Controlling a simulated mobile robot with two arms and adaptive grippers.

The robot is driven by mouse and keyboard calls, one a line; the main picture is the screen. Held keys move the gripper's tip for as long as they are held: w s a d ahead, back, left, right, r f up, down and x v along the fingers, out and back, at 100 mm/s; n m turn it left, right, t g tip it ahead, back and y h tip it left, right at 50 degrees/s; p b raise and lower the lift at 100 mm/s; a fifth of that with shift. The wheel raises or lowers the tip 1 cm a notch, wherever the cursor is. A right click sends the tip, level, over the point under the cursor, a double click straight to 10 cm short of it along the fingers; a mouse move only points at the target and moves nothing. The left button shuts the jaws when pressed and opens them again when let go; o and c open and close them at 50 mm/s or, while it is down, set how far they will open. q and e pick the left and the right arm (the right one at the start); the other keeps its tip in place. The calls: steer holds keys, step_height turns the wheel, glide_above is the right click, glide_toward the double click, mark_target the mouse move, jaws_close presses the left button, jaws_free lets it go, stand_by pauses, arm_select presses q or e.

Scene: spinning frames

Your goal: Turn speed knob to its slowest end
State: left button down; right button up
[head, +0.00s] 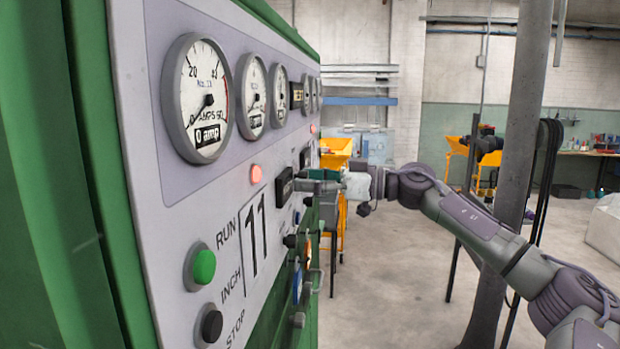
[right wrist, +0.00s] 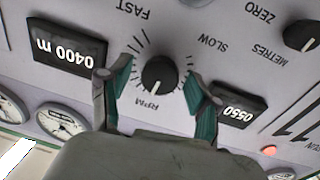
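The black speed knob (right wrist: 159,75) sits on the grey panel between the FAST (right wrist: 132,7) and SLOW (right wrist: 211,43) labels, which appear upside down in the right wrist view. A pale pointer line on it runs toward the RPM label (right wrist: 152,106). My right gripper (right wrist: 160,86) is open, with one green-padded finger on each side of the knob and visible gaps between. In the head view my right gripper (head: 323,183) reaches the panel from the right; I cannot make out the knob there. My left gripper is not in view.
Displays reading 0400 m (right wrist: 69,49) and 0550 (right wrist: 238,110) flank the fingers. A METRES/ZERO knob (right wrist: 301,36) sits at upper right. In the head view, round gauges (head: 196,98), a green RUN button (head: 204,266) and a black button (head: 212,326) are nearer; a grey post (head: 520,150) stands behind my arm.

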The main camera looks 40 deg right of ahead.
steer(key=c, duration=1)
steer(key=shift+c, duration=0.2)
steer(key=shift+n, duration=0.3)
steer(key=shift+f+n+g+y+b, duration=0.15)
steer(key=shift+n+y+b, duration=0.35)
steer(key=shift+n, duration=4.3)
steer(key=shift+r+n+g+y+b, duration=0.1)
steer(key=shift+n+g+y+b, duration=0.45)
steer(key=shift+n, duration=4.25)
steer(key=shift+f+n+t+y+b, duration=0.15)
steer(key=shift+n+b, duration=0.65)
steer(key=shift+n, duration=4)
